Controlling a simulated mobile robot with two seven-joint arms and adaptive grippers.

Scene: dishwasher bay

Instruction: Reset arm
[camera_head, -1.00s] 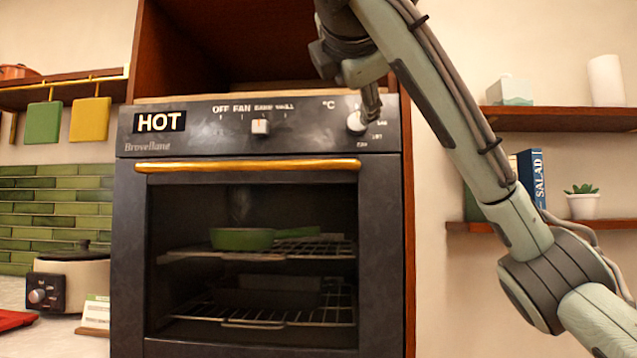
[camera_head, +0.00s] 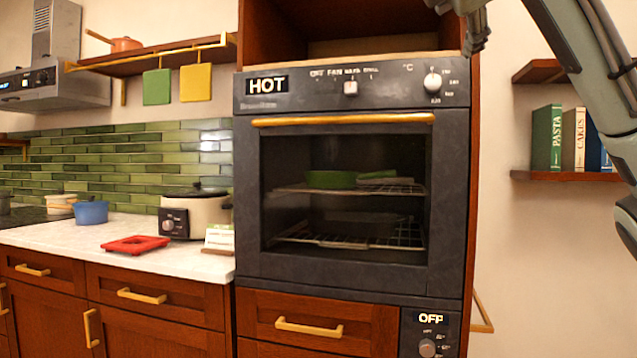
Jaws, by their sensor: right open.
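My right arm comes in from the upper right. My right gripper (camera_head: 476,38) is at the top edge, above and to the right of the oven's temperature knob (camera_head: 432,83), and is open with nothing visible in it. Part of the gripper is cut off by the frame. The built-in oven (camera_head: 345,200) has its door closed, with a brass handle and a sign reading HOT. A green pan (camera_head: 332,179) sits on its upper rack, seen through the glass. My left gripper is out of view.
Left of the oven, a white counter (camera_head: 75,232) holds a slow cooker (camera_head: 195,214), a red trivet (camera_head: 135,245) and a blue pot (camera_head: 91,212). A wall shelf (camera_head: 567,176) with books is at the right. A lower panel reads OFF (camera_head: 431,318).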

